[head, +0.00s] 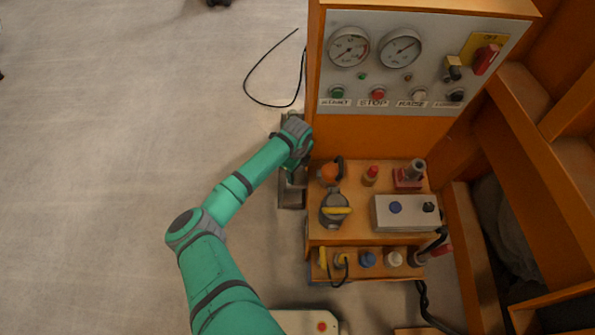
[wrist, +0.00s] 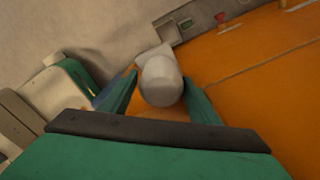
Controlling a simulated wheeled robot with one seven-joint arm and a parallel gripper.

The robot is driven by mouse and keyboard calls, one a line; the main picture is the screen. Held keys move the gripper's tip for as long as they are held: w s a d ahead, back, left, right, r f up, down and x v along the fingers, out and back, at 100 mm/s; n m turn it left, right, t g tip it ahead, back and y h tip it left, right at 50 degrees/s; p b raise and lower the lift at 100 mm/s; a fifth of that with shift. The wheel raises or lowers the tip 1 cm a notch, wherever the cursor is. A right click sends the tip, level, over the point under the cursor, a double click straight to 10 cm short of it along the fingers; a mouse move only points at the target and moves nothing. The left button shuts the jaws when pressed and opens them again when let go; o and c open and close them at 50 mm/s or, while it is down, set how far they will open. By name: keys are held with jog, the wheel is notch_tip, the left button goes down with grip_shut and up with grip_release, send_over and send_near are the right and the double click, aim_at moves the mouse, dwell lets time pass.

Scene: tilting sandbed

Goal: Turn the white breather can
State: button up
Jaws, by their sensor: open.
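The white breather can (wrist: 160,82) shows in the wrist view as a pale, rounded cylinder, close to the orange panel. My gripper (wrist: 162,92) is open, with one green finger on each side of the can. The right finger is very close to it or touching; I cannot tell which. The left finger stands a little apart. In the head view my gripper (head: 292,170) is at the left side of the orange cabinet, and I cannot make out the can there.
The orange cabinet (head: 316,85) carries a grey panel (head: 385,88) with gauges and buttons. Its shelf holds several fittings and a grey box (head: 405,213). A black cable (head: 258,98) lies on the floor.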

jog(key=shift+f, duration=0.45)
jog(key=c, duration=0.8)
jog(key=shift+w+n, duration=0.2)
jog(key=shift+n, duration=0.2)
jog(key=shift+d+n, duration=0.15)
jog(key=shift+n, duration=0.25)
jog(key=o, duration=0.8)
jog(key=shift+s+a, duration=0.15)
jog(key=shift+a, duration=0.05)
jog(key=shift+r, duration=0.1)
